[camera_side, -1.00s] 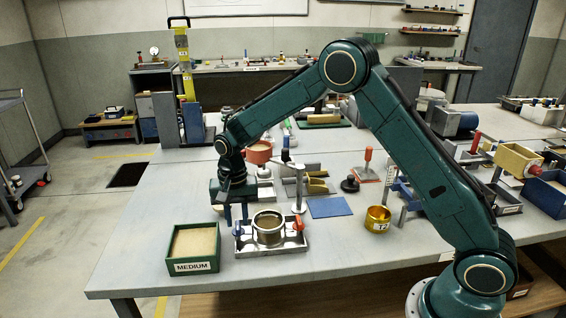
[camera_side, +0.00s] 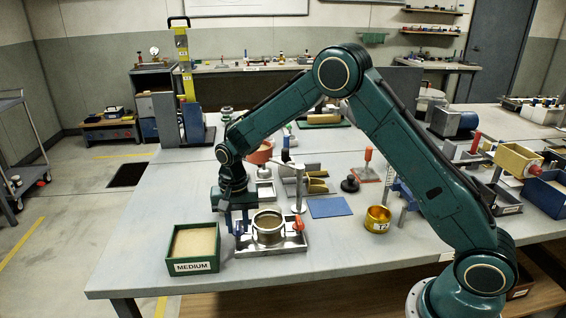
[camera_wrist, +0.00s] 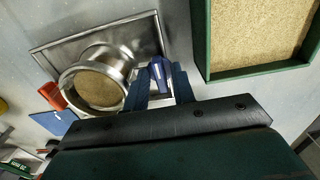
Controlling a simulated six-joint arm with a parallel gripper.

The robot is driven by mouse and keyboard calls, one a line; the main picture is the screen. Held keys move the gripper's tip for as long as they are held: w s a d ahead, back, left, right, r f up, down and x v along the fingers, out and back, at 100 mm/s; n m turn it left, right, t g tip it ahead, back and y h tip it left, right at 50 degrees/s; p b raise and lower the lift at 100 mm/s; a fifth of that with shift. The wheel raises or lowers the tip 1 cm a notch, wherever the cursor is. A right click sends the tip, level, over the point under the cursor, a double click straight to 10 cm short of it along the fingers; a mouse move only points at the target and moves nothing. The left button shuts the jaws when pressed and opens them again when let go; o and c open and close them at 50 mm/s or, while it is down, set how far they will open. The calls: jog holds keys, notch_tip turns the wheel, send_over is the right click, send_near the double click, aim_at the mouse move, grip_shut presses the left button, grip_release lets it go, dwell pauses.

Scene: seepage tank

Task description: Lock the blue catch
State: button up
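The blue catch (camera_side: 239,228) sits at the left end of the metal tray (camera_side: 290,246), beside the metal ring (camera_side: 268,228) filled with sand. In the wrist view the blue catch (camera_wrist: 157,72) lies between the two dark blue fingers of my gripper (camera_wrist: 160,84). The fingers are apart, one on each side of it, with a narrow gap visible. In the side view my gripper (camera_side: 238,224) points down at the tray's left end and partly hides the catch. A red catch (camera_side: 298,225) is on the ring's other side.
A green box labelled MEDIUM (camera_side: 193,267) stands close at the left of the tray. A metal post (camera_side: 299,190) rises behind the tray. A blue mat (camera_side: 328,207) and a gold cup (camera_side: 378,219) lie to the right. The front table strip is clear.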

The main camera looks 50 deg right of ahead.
jog(key=shift+f, duration=0.35)
jog(key=shift+r, duration=0.1)
grip_shut()
